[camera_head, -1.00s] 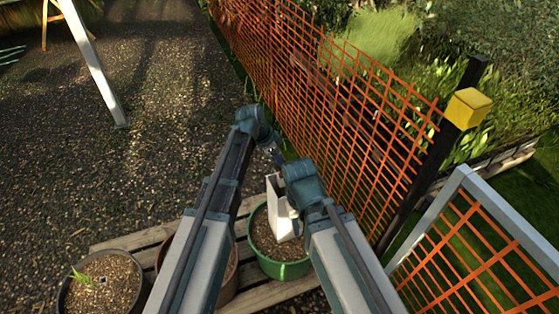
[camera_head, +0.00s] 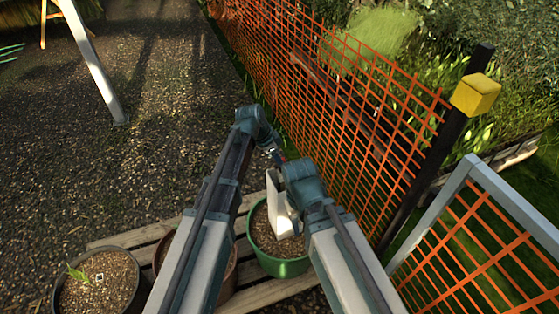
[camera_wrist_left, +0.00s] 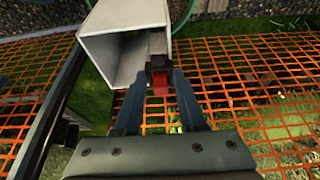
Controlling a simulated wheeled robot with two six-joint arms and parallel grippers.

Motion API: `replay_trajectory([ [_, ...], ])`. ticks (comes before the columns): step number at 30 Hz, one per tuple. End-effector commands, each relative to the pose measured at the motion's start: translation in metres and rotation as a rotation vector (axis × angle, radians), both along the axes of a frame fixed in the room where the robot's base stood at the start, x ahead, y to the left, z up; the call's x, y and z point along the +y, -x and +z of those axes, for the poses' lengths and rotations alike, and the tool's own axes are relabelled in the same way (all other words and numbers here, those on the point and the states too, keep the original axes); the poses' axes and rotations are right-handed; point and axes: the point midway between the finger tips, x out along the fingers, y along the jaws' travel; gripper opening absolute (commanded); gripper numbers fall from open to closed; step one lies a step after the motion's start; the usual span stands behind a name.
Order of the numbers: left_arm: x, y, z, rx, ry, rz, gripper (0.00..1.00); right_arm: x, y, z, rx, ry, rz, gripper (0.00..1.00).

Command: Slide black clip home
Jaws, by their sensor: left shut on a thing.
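A white square tube (camera_head: 280,202) stands upright, slightly tilted, over the green pot. Its open, hollow end (camera_wrist_left: 105,58) faces the camera in the left wrist view. My left gripper (camera_head: 273,151) is above the tube's top end. Its fingers (camera_wrist_left: 160,78) are shut on a small dark piece (camera_wrist_left: 157,63), probably the black clip, with a red part (camera_wrist_left: 160,86) between them. A grey block lies just beyond it, beside the tube's wall. I cannot tell whether the clip touches the tube. My right wrist (camera_head: 302,182) is beside the tube; its fingers are hidden.
A green pot (camera_head: 283,266) of soil and a black pot (camera_head: 60,290) with a seedling stand on wooden slats. Orange mesh fence (camera_head: 330,100) runs close behind, ending at a dark post with a yellow cap (camera_head: 476,95).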

Motion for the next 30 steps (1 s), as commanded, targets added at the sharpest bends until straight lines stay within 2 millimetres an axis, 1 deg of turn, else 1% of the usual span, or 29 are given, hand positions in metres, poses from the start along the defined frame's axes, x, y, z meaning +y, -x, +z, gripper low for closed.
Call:
replay_trajectory([
  [11, 0.0, 0.0, -0.001, 0.0, 0.0, 0.0, 0.0, 0.0, 0.0, -0.001, 0.0, 0.0, 0.0, 0.4],
  [21, 0.0, 0.0, -0.012, 0.0, 0.0, 0.0, 0.0, 0.0, 0.0, -0.012, 0.0, 0.0, 0.0, 0.4],
  [28, 0.0, 0.0, -0.012, 0.0, 0.0, 0.0, 0.0, 0.0, 0.0, -0.012, 0.0, 0.0, 0.0, 0.4],
  [29, 0.0, 0.0, -0.012, 0.0, 0.0, 0.0, 0.42, 0.0, 0.0, -0.012, 0.0, 0.0, 0.0, 0.4],
  [30, 0.0, 0.0, -0.012, 0.0, 0.0, 0.0, 0.49, 0.0, 0.0, -0.012, 0.0, 0.0, 0.0, 0.4],
])
